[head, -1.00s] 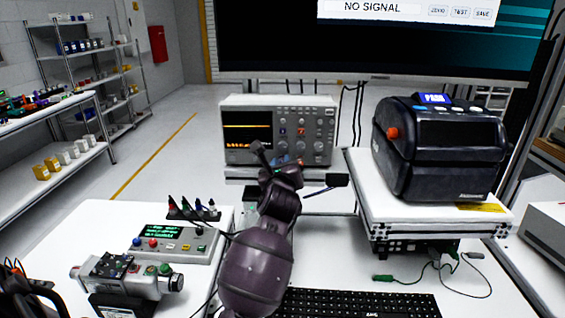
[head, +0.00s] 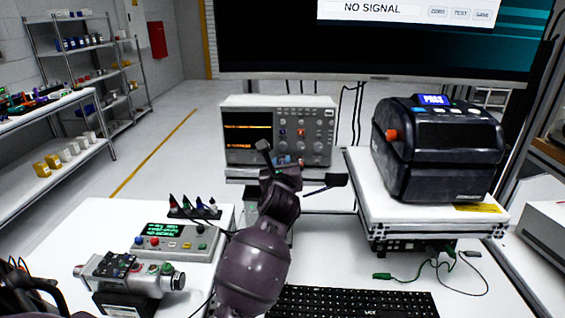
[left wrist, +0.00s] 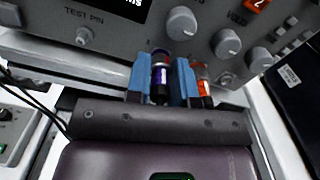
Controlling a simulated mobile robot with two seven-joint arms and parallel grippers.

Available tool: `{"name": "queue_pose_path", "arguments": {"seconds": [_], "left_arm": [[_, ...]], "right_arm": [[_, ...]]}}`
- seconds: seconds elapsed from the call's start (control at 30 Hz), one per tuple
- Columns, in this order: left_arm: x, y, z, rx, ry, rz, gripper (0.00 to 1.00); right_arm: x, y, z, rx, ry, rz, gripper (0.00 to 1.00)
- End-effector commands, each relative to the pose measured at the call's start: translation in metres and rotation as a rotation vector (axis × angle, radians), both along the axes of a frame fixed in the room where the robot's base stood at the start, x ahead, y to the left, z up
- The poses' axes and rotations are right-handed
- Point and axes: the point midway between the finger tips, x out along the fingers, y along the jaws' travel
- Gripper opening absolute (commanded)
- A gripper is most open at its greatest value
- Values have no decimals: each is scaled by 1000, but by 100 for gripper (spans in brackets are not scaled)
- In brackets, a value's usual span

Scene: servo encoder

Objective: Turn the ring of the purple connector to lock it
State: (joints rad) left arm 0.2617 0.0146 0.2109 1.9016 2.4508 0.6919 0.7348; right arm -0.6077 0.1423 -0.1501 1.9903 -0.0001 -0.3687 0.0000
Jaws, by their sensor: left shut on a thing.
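The purple connector (left wrist: 161,78) sits at the lower front of the oscilloscope (head: 278,133), below a grey socket with a purple band. My left gripper (left wrist: 163,84) has its two blue fingers on either side of the connector and is shut on it. In the head view my left gripper (head: 282,160) is at the bottom of the oscilloscope front, and my arm mostly hides the connector. My right gripper is not in view.
A red connector (left wrist: 201,82) sits just right of my fingers in the left wrist view. A black printer (head: 438,150) stands to the right. A keyboard (head: 350,302) lies in front. A small control box (head: 172,240) is on the left table.

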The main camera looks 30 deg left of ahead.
Motion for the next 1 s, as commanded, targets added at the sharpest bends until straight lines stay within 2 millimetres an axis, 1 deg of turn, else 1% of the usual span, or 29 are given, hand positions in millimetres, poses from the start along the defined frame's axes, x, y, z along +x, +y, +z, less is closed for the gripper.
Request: {"name": "queue_pose_path", "arguments": {"seconds": [0.27,0.67,0.93,0.97,1.0], "left_arm": [[0,0,2,34,18,-1,7],[0,0,2,81,46,1,7],[0,0,2,170,100,0,7],[0,1,2,191,113,0,7],[0,1,2,257,151,0,7]], "right_arm": [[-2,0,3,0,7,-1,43],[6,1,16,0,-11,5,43],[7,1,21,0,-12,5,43],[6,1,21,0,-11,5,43],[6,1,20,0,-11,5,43]]}}
